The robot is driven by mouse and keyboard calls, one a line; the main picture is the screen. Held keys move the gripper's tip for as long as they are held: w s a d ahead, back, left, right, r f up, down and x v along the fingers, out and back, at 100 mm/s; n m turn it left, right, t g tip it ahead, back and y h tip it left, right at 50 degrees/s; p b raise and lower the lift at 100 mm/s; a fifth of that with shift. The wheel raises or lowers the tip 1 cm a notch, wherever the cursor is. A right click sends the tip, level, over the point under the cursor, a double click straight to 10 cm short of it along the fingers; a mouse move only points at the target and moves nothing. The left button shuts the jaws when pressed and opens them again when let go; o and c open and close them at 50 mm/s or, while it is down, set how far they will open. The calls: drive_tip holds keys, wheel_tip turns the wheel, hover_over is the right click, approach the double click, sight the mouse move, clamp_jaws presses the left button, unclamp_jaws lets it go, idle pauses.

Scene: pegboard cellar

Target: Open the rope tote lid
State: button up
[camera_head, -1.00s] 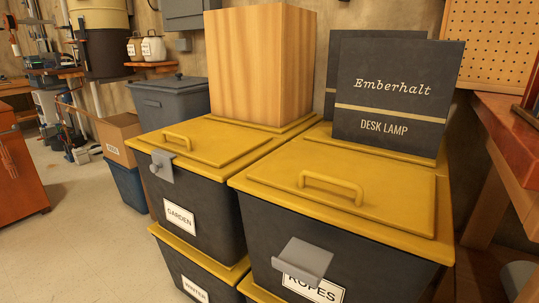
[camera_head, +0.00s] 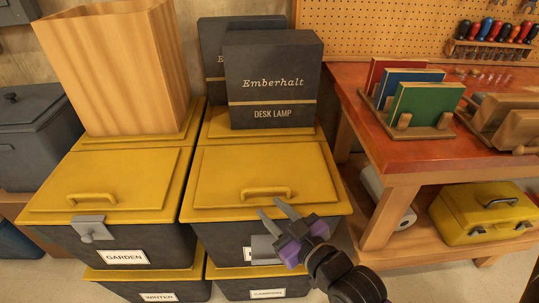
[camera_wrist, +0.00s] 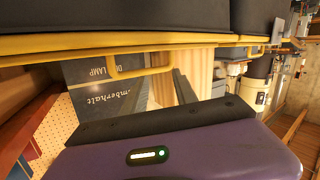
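The rope tote (camera_head: 222,240) is a dark bin with a closed yellow lid (camera_head: 225,180). The lid has a yellow bar handle (camera_head: 268,192), which also shows in the wrist view (camera_wrist: 142,70). A grey latch plate (camera_head: 263,249) is on the tote's front; my gripper partly covers it and most of the label. My gripper (camera_head: 270,207) reaches in from the lower right, its two grey fingers apart and empty. In the head view its tips overlap the lid's front edge just below the handle; I cannot tell whether they touch.
Dark Emberhalt desk lamp boxes (camera_head: 272,80) stand at the back of the tote stack. A tall wooden box (camera_head: 115,70) stands behind the garden tote (camera_head: 75,240) on the left. A red-topped workbench (camera_head: 390,160) is close on the right, with a yellow toolbox (camera_head: 470,225) below.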

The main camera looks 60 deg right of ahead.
drive_tip(key=w+d+r+n+g+y+p, duration=0.1)
drive_tip(key=w+d+r+n+g+p, duration=0.2)
drive_tip(key=d+r+p, duration=0.35)
drive_tip(key=w+d+r+n+g+y+p, duration=0.1)
drive_tip(key=w+d+r+g+p, duration=0.1)
drive_tip(key=w+d+r+p, duration=0.5)
drive_tip(key=n+g+y+p, duration=0.2)
drive_tip(key=n+g+y, duration=0.3)
drive_tip(key=n, duration=0.1)
approach(267, 189)
drive_tip(key=shift+x, duration=3.9)
drive_tip(key=shift+w, duration=0.1)
clamp_jaws()
